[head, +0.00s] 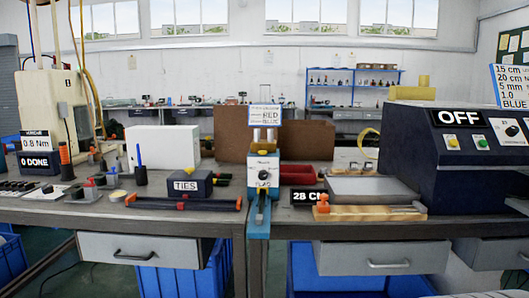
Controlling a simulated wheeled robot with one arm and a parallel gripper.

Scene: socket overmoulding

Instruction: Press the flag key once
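A blue and white bench device (262,172) stands at the middle of the bench's front edge. Its pale front has a dark knob or key and a short black label that is too small to read surely; it may say FLAG. A dark lever or slot part runs down its blue front below the label. No separate flag key can be made out with certainty. My gripper is not in view.
Drawers and blue crates sit below.

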